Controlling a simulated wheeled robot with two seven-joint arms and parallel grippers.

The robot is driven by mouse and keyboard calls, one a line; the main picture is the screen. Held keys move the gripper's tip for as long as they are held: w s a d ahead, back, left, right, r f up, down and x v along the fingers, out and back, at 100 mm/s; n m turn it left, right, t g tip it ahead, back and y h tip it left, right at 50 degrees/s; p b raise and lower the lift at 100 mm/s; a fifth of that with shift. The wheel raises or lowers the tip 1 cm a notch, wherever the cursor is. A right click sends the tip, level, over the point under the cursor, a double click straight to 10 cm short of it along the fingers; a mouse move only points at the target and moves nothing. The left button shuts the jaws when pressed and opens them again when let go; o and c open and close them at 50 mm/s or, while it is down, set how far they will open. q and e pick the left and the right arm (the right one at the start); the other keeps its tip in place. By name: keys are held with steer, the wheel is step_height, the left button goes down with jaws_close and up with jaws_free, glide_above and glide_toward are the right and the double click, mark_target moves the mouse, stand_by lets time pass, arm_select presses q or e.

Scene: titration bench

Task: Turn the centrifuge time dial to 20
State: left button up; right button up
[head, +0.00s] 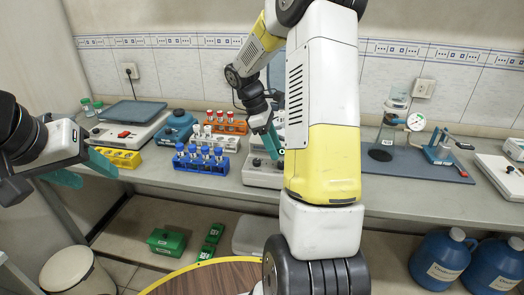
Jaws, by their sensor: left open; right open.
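A light grey bench device (262,174), which looks like the centrifuge, stands on the bench at the middle. My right arm hides much of it. Small dark knobs show on its front, but I cannot read their marks or tell which is the time dial. My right gripper (274,143), with teal fingers, is open and points down just above and in front of this device. I cannot tell whether it touches a knob. My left gripper (84,172) is open and empty at the far left, in front of the bench edge, well away from the device.
Left of the device stand a blue rack (207,163) of capped tubes, an orange rack (227,126), a yellow rack (119,158) and a flat-topped instrument (128,127). A glass vessel (381,148) and gauge (416,121) stand right. Blue jugs (440,262) are below.

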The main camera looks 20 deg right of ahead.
mark_target(281, 163)
steer(key=x, duration=0.5)
steer(key=shift+f, duration=0.1)
jaws_close()
